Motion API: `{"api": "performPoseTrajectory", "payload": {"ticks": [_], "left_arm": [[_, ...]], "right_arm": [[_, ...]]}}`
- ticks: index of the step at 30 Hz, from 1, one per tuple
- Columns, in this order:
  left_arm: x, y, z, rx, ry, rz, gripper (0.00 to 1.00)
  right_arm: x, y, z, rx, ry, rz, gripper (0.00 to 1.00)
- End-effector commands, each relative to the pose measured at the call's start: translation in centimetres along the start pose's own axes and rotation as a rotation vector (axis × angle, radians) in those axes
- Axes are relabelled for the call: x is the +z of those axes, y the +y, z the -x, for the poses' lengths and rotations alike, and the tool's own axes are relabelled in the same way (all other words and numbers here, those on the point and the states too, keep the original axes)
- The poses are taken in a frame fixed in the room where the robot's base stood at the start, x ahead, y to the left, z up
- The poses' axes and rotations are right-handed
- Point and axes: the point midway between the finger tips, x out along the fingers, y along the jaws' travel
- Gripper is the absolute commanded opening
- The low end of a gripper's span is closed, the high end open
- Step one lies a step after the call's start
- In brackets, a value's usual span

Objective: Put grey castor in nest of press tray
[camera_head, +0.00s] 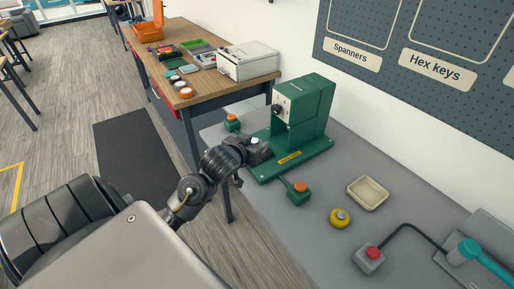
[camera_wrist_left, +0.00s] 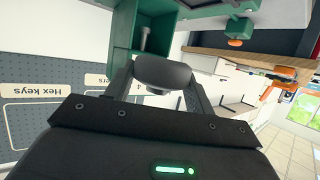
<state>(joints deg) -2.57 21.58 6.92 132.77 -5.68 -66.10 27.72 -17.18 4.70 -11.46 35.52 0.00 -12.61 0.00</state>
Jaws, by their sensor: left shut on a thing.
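My left gripper (camera_head: 260,152) is at the left front side of the green press (camera_head: 308,105), low beside its base plate. In the left wrist view the gripper (camera_wrist_left: 160,85) is shut on the dark grey castor (camera_wrist_left: 162,70), a rounded piece held between the two fingers. The press (camera_wrist_left: 124,30) and its grey ram (camera_wrist_left: 145,38) show behind the castor there. In the head view the gripper mostly hides the castor. A small whitish piece shows at the gripper tip; I cannot tell what it is. The tray's nest cannot be made out. My right gripper is not in view.
Green boxes with orange buttons stand left (camera_head: 232,123) and in front (camera_head: 298,191) of the press. A beige dish (camera_head: 368,194), a yellow round piece (camera_head: 340,217) and a red-button box (camera_head: 369,259) lie to the right. A wooden bench (camera_head: 215,85) with clutter stands behind.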

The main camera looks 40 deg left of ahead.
Motion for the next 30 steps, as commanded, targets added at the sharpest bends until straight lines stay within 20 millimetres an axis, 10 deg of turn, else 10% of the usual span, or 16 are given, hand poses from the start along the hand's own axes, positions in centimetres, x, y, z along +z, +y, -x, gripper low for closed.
{"api": "performPoseTrajectory", "payload": {"ticks": [12, 30], "left_arm": [[2.5, -3.2, -10.1, -0.001, -0.001, 0.001, 0.28], [6.1, -3.8, -13.5, 0.000, -0.001, 0.001, 0.28]], "right_arm": [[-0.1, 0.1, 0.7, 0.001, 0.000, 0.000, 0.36], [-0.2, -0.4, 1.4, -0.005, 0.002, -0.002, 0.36]]}}
